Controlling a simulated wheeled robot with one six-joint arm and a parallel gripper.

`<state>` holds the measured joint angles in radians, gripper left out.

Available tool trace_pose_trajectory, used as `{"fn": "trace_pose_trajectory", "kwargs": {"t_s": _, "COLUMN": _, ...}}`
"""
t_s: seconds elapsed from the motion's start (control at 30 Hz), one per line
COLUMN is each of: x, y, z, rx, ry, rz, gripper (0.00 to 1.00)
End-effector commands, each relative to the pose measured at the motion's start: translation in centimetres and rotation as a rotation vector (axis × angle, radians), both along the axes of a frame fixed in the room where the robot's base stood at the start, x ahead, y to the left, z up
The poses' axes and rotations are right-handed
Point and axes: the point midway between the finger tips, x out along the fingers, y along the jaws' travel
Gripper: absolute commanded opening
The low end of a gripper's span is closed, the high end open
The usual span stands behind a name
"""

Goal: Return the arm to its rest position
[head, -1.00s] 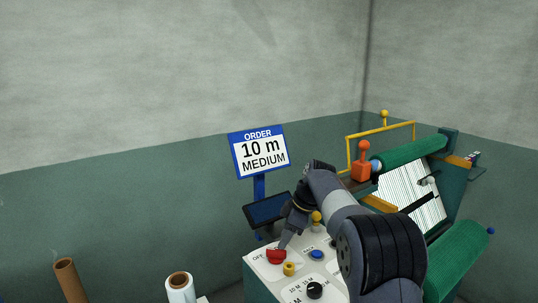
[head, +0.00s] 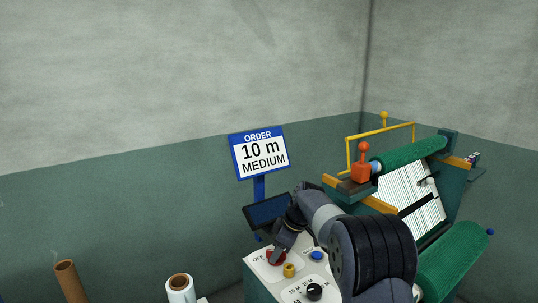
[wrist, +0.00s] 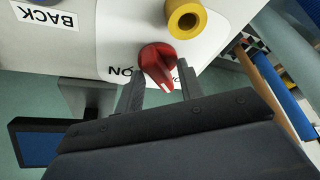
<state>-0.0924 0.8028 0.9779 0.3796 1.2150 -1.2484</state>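My gripper (head: 276,250) is at the white control panel (head: 262,267), over the red rotary knob (head: 270,259), which it partly covers in the head view. In the wrist view my gripper (wrist: 161,75) is open. Its two dark fingers stand on either side of the red knob (wrist: 157,62), with gaps visible, so I see no grip on it. The knob's white pointer mark faces the gripper. My arm reaches in from the lower right and is bent, away from any folded pose.
A yellow ring-shaped button (head: 289,270), a blue button (head: 317,255) and a black dial (head: 314,291) are close by. A dark screen (head: 268,211) and order sign (head: 260,153) stand behind. The netting machine (head: 410,205) is right; tubes (head: 180,287) stand lower left.

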Motion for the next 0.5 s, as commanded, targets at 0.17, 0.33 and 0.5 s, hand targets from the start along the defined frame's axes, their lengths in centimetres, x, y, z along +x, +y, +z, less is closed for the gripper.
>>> {"fn": "trace_pose_trajectory", "kwargs": {"t_s": 0.17, "x": -0.16, "y": 0.13, "z": 0.06, "rx": 0.0, "ry": 0.0, "rz": -0.139, "gripper": 0.36}}
{"fn": "trace_pose_trajectory", "kwargs": {"t_s": 0.33, "x": -0.21, "y": 0.14, "z": 0.11, "rx": 0.0, "ry": 0.0, "rz": -0.267, "gripper": 0.36}}
{"fn": "trace_pose_trajectory", "kwargs": {"t_s": 0.5, "x": -0.24, "y": 0.19, "z": 0.19, "rx": 0.001, "ry": -0.001, "rz": -0.386, "gripper": 0.36}}
